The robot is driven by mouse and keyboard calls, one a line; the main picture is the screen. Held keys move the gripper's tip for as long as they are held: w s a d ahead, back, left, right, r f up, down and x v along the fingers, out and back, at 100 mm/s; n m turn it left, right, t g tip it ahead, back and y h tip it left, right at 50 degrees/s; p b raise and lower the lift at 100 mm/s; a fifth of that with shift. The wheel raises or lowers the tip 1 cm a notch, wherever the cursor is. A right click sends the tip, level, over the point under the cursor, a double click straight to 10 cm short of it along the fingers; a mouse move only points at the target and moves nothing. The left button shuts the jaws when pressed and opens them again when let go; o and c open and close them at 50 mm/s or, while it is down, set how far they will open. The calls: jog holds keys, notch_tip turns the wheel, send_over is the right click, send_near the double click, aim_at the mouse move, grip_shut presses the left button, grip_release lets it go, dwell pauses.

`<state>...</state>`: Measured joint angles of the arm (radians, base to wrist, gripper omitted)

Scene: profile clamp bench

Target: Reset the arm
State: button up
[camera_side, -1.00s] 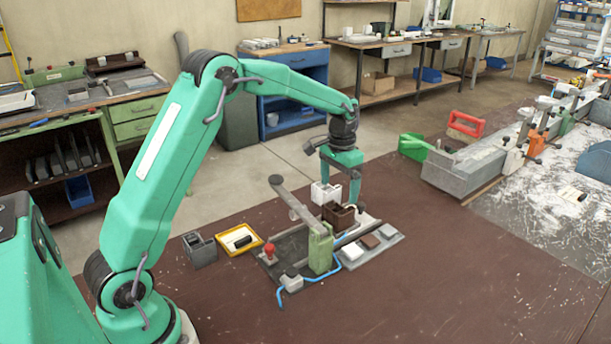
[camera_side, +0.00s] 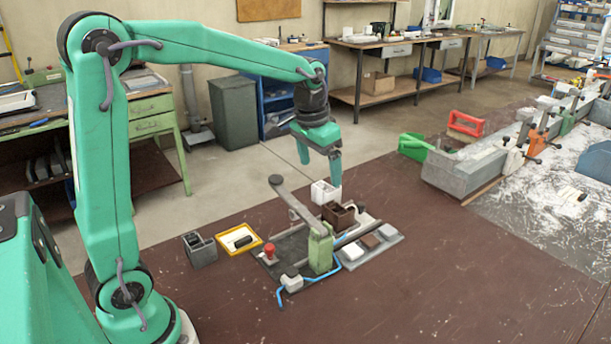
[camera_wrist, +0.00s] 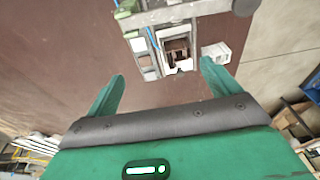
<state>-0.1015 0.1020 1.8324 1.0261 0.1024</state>
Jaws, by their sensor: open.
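My gripper (camera_side: 319,160) hangs from my raised arm in the side view, above and behind the clamp fixture. Its two green fingers are spread with nothing between them; they also show apart in the wrist view (camera_wrist: 160,88). The clamp fixture (camera_side: 318,249) stands on the brown bench with its grey lever raised at a slant. A brown block (camera_side: 338,215) sits at the fixture, with a white block (camera_side: 325,193) just behind it. In the wrist view the brown block (camera_wrist: 177,56) lies ahead of the fingers, and the white block (camera_wrist: 216,52) is beside the right finger.
A grey plate (camera_side: 371,246) with small tiles lies right. Green (camera_side: 413,146) and red (camera_side: 465,124) pieces stand further back. The front bench is clear.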

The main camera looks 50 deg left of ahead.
jog(key=s+d+t, duration=0.1)
jog(key=s+d, duration=0.1)
jog(key=s, duration=0.8)
jog(key=s+d+r+t, duration=0.1)
jog(key=s+d+t, duration=0.1)
jog(key=s, duration=0.8)
jog(key=shift+d+r+t, duration=0.15)
jog(key=shift+r+t, duration=0.1)
jog(key=shift+t, duration=0.05)
